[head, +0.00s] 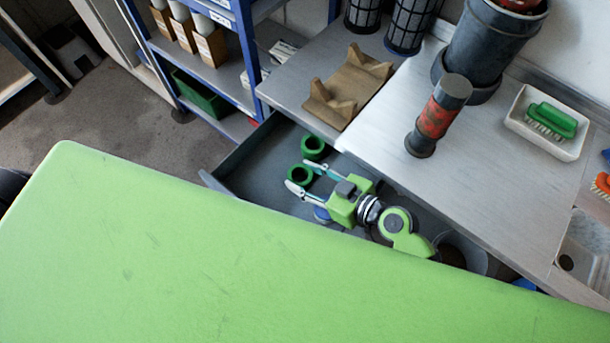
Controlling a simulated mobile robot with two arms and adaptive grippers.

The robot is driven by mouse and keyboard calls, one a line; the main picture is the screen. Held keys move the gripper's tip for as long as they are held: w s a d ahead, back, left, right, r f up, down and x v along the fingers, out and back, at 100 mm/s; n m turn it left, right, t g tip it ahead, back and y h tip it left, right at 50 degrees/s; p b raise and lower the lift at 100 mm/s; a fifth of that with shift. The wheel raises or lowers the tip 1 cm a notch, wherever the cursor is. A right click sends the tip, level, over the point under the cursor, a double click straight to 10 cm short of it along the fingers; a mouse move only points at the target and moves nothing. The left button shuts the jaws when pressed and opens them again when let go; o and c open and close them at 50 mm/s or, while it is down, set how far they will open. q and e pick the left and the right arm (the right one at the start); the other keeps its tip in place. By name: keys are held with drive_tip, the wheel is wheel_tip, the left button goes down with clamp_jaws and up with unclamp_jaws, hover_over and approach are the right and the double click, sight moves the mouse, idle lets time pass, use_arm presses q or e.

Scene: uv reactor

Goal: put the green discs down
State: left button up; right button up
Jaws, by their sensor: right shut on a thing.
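My right gripper (300,180) reaches into an open grey drawer (245,160) under the steel counter. Its two pale fingers are shut on a green disc (294,175), a ring with a dark centre. A second green disc (313,143) lies just beyond, close to the first and outside the fingers. Whether the held disc touches the drawer floor cannot be told. My left gripper is not in view.
On the counter (390,130) stand a wooden cradle (350,88), a red and grey cylinder (437,118) and a white tray (517,122) with a green brush (552,119). A blue shelf rack (247,60) stands beyond the drawer. The drawer's left part is clear.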

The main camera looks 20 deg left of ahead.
drive_tip(key=shift+f, duration=0.1)
drive_tip(key=o, duration=1.1)
drive_tip(key=shift+d+r, duration=0.1)
drive_tip(key=shift+r, duration=0.1)
drive_tip(key=v, duration=1)
drive_tip(key=shift+s+d+f+b, duration=0.1)
drive_tip(key=shift+s+d+b, duration=0.05)
drive_tip(key=shift+d+b, duration=0.15)
drive_tip(key=shift+s+d+r, duration=0.2)
drive_tip(key=shift+d+r, duration=0.2)
drive_tip(key=shift+d, duration=0.05)
